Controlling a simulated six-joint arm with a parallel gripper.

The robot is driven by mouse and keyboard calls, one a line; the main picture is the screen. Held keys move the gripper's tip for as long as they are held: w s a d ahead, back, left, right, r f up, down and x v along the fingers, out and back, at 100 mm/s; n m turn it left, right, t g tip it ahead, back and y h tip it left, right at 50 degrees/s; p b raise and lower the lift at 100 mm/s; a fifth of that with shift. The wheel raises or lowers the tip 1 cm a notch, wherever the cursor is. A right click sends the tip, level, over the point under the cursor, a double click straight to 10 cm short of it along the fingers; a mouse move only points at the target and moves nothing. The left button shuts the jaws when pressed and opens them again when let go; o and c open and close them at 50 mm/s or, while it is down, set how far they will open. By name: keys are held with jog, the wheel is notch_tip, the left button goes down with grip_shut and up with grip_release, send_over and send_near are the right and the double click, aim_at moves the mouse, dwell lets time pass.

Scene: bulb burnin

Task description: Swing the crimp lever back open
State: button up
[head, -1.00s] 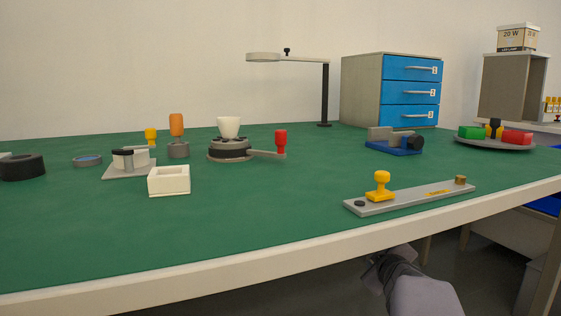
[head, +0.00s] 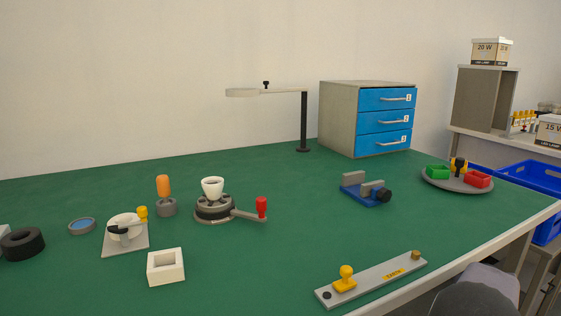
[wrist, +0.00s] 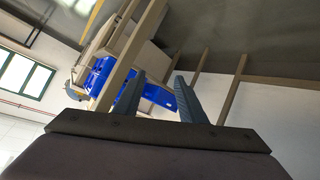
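The likely crimp station is a dark round base (head: 214,208) with a white cup (head: 212,187) on top, left of the middle of the green table in the head view. A grey lever (head: 246,215) points right from it, ending in an upright red knob (head: 261,207). I cannot tell from this view whether the lever is open or closed. My gripper (wrist: 158,92) shows in the wrist view with its two fingers apart and nothing between them. It points away from the tabletop things, and no lever shows there.
A grey plate with a black handle (head: 124,228), an orange-topped holder (head: 165,196) and a white square block (head: 166,267) stand left of the lever. A grey bar with a yellow knob (head: 345,279) lies near the front edge. A blue clamp (head: 366,189) sits right. Table between is clear.

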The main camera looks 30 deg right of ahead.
jog(key=s+a+r+m+g+y+p, duration=0.15)
jog(key=s+m+g+p, duration=0.25)
jog(key=s+m+p, duration=0.55)
jog(key=s+a+r+m+y+p, duration=0.4)
jog(key=s+a+p, duration=0.25)
jog(key=p, duration=0.45)
jog(key=s+a+r+m+y+p, duration=0.45)
jog(key=a+p, duration=0.25)
jog(key=p, duration=0.5)
jog(key=w+a+r+m+t+p, duration=0.1)
jog(key=w+a+r+p, duration=0.15)
jog(key=r+p, duration=0.25)
jog(key=w+a+r+m+t+y+p, duration=0.1)
jog(key=w+a+r+m+p, duration=0.15)
jog(key=r+p, duration=0.2)
jog(key=w+a+r+m+p, duration=0.1)
jog(key=w+a+r+p, duration=0.1)
jog(key=w+r+p, duration=0.25)
notch_tip(320, 180, up, 10)
jog(key=f+n+g+p, duration=0.1)
jog(key=n+g+p, duration=0.25)
jog(key=n, duration=2.75)
send_over(261, 198)
jog(key=shift+a+r+m+t, duration=0.1)
jog(key=shift+r+m+t, duration=0.15)
jog(key=shift+t, duration=0.1)
jog(key=shift+f+p, duration=1.65)
jog(key=shift+f, duration=2.05)
